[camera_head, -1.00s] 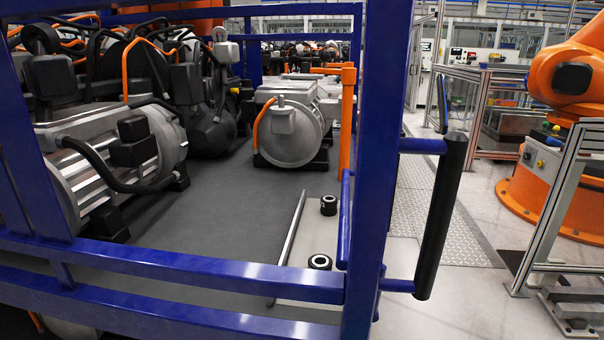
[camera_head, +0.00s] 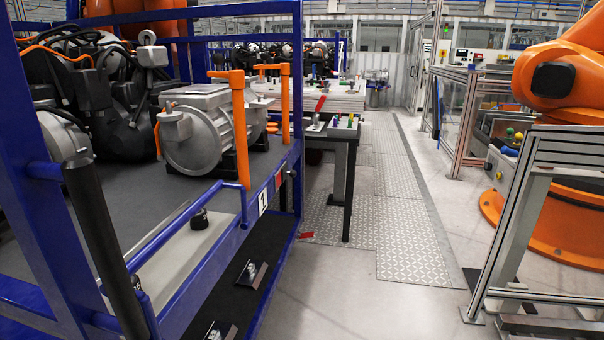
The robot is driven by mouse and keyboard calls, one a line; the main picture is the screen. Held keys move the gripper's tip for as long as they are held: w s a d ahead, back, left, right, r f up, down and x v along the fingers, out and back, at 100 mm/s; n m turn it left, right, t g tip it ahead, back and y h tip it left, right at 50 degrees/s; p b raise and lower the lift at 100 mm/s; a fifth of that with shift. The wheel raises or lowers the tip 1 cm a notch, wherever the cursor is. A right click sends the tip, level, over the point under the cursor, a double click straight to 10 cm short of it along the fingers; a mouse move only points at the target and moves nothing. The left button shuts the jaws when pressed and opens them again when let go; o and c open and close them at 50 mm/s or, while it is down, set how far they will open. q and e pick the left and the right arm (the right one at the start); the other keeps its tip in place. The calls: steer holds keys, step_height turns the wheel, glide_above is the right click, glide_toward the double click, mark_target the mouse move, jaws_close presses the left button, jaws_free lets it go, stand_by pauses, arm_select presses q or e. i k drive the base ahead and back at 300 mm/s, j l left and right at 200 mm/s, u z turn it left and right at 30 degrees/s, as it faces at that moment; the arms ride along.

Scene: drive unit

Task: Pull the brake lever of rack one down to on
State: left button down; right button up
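Rack one is the blue frame rack (camera_head: 230,242) on the left, with a white label "1" (camera_head: 263,202) on its side rail. A small red piece (camera_head: 305,235) shows low at the floor by the rack's far corner post; it may be the brake lever, but it is too small to tell its position. Two upright orange T-shaped posts stand at the rack's side, a nearer one (camera_head: 240,135) and a farther one (camera_head: 285,103). Neither of my grippers is in view.
A black vertical handle (camera_head: 105,245) stands close on the left. Grey motors (camera_head: 195,135) sit on the rack. A dark table (camera_head: 345,140) with a red-handled tool stands beyond. The walkway (camera_head: 385,215) is clear. An orange robot arm (camera_head: 570,75) and aluminium fencing (camera_head: 510,230) are right.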

mark_target(323, 97)
steer(key=i+l, duration=0.5)
steer(key=i, duration=0.15)
steer(key=i+l, duration=0.45)
steer(key=i, duration=0.2)
steer(key=i+l, duration=0.1)
steer(key=i, duration=1.5)
steer(key=i+l+u, duration=0.1)
steer(key=i, duration=0.65)
